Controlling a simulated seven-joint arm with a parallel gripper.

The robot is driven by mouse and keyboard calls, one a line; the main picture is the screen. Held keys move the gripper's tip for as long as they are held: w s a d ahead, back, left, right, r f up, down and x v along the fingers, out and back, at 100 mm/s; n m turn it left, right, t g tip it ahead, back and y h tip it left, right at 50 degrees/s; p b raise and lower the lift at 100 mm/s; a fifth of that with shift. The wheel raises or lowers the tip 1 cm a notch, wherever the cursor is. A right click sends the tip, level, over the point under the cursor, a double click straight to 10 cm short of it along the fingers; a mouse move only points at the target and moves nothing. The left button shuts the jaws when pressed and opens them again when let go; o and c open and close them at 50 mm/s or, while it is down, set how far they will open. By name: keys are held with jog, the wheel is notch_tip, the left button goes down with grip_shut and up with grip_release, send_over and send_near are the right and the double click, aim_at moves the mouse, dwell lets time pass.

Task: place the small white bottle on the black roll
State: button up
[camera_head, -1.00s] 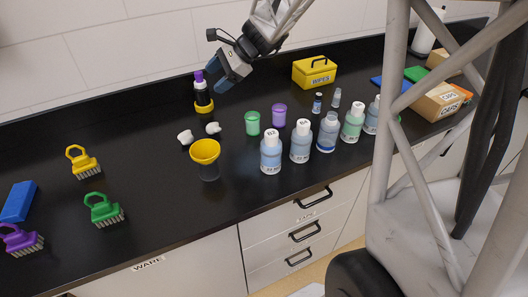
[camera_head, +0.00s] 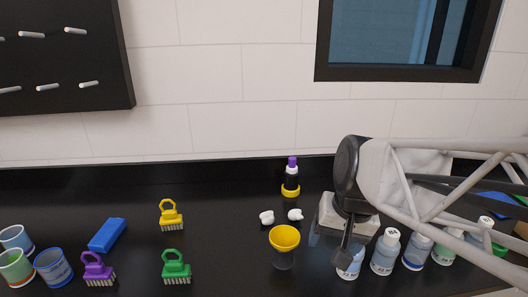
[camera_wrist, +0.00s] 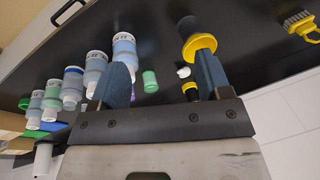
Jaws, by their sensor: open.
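The small white bottle (camera_head: 291,170), with a purple cap, appears upright on the black roll (camera_head: 290,181) near the back wall. A yellow ring lies under the black roll. The white part is narrow, and I cannot make out the exact contact. My gripper (camera_head: 328,248) is to the right and in front of this stack, apart from it, above the counter by the row of large bottles. Its fingers (camera_wrist: 162,62) are spread with nothing between them in the wrist view. There, the right finger partly hides the stack, and the white bottle is not clear.
A yellow-rimmed dark cup (camera_head: 284,240) and two small white pieces (camera_head: 267,217) stand in front of the stack. Large bottles (camera_head: 385,250) line the right. Brushes (camera_head: 171,215) and a blue block (camera_head: 107,235) lie left. The counter between brushes and stack is clear.

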jog(key=s+n, duration=0.1)
jog(key=s+n+h, duration=0.1)
jog(key=s, duration=0.1)
jog(key=s+d+n, duration=0.1)
jog(key=s, duration=0.1)
jog(key=shift+s+f+t+h, duration=0.1)
jog(key=shift+f+t+h, duration=0.3)
